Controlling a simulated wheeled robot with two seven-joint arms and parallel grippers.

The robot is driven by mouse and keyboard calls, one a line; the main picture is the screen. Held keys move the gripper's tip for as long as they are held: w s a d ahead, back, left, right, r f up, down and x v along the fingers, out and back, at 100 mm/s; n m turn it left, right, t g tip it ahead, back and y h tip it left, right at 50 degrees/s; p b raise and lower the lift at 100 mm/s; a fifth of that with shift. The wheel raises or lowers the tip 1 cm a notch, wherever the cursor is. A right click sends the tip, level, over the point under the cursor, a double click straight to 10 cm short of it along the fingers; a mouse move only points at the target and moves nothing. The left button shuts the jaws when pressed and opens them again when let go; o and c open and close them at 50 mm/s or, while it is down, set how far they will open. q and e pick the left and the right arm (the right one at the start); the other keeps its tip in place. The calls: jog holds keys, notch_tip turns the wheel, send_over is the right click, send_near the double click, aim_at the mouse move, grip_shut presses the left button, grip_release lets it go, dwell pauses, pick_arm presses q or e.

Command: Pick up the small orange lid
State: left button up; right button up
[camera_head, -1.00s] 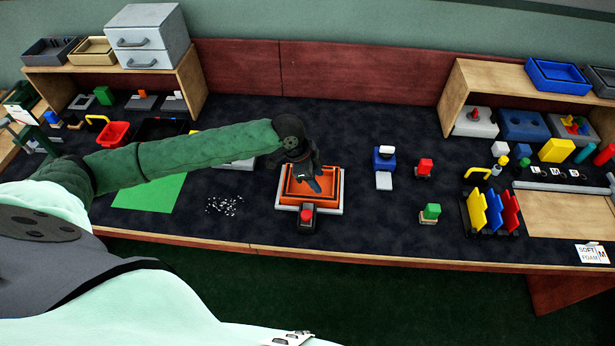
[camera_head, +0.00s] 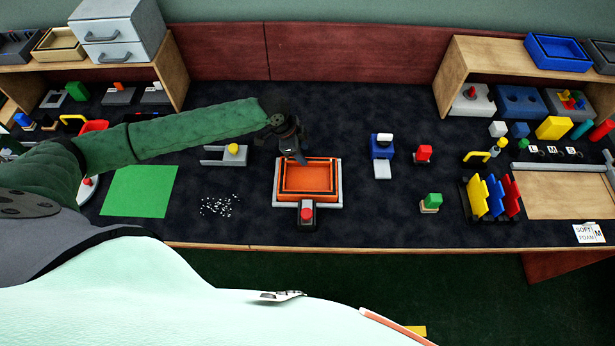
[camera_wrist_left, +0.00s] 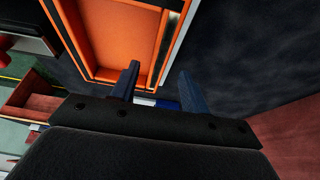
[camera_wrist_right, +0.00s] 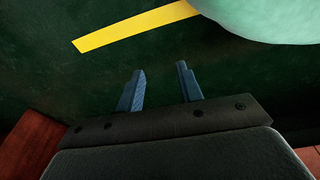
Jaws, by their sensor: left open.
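An orange rectangular piece with a raised rim (camera_head: 308,193) lies in a pale frame near the middle front of the table. It looks like a shallow tray or an upturned lid; I cannot tell which. It also shows at the upper left of the left wrist view (camera_wrist_left: 115,35). My left gripper (camera_head: 301,160) is open and empty at its back-left edge, pointing down. In the left wrist view, the open fingers (camera_wrist_left: 160,88) are by one rim of the orange piece. My right gripper (camera_wrist_right: 160,72) is open and empty above the dark green floor, away from the table.
A red-button block (camera_head: 307,214) stands in front of the pale frame. A grey fixture with a yellow knob (camera_head: 233,150) is to the left, and a blue block (camera_head: 382,150) to the right. A green mat (camera_head: 138,190) lies left. Dark table between these is mostly clear.

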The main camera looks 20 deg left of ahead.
aim_at(308, 159)
pick_arm(q)
jog(key=p+x, duration=0.1)
jog(key=x, duration=0.1)
jog(key=shift+d+f, duration=0.2)
jog(key=shift+d, duration=0.05)
jog(key=shift+f, duration=0.5)
jog(key=shift+d, duration=0.1)
grip_shut()
pick_arm(e)
jog(key=s, duration=0.1)
jog(key=s+f, duration=0.1)
jog(key=s+d, duration=0.1)
jog(key=s, duration=0.1)
jog(key=shift+d+f, duration=0.1)
jog(key=shift+f, duration=0.15)
